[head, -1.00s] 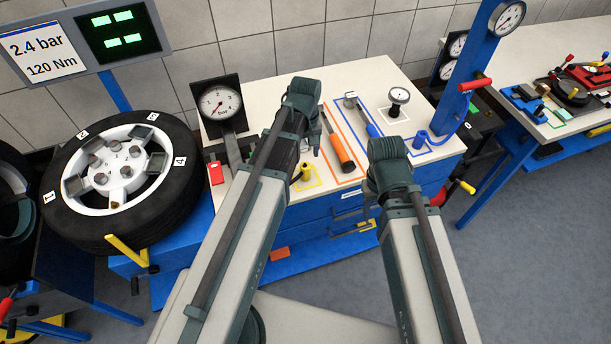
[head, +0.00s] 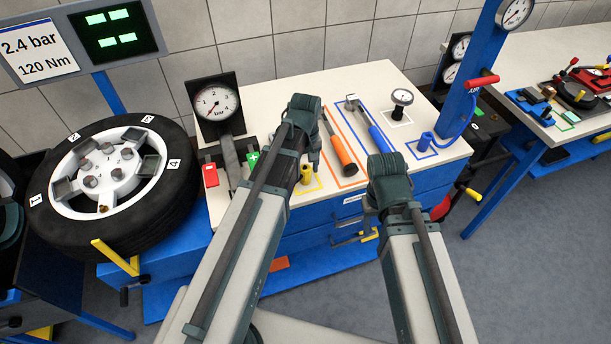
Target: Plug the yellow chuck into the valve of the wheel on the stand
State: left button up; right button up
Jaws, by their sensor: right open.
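The yellow chuck (head: 306,174) stands upright in a yellow outlined square on the white bench top. The wheel (head: 174,205), a black tyre on a white rim, lies tilted on a stand at the left. A small brassy stub on its rim, at the near side, looks like the valve (head: 103,208). My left gripper (head: 313,152) is just above and beside the chuck in the picture; its fingers are mostly hidden, and I cannot tell if they touch it. My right gripper (head: 372,207) is open and empty at the bench's front edge, its fingers partly hidden.
A pressure gauge (head: 217,103) with red and green buttons stands between wheel and chuck.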

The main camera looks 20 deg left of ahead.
aim_at(305, 167)
pick_arm(q)
grip_shut()
jog(key=shift+r, duration=0.15)
notch_tip(305, 167, up, 5)
jog(key=p, duration=0.5)
jog(key=shift+f, duration=0.2)
dwell(0.4)
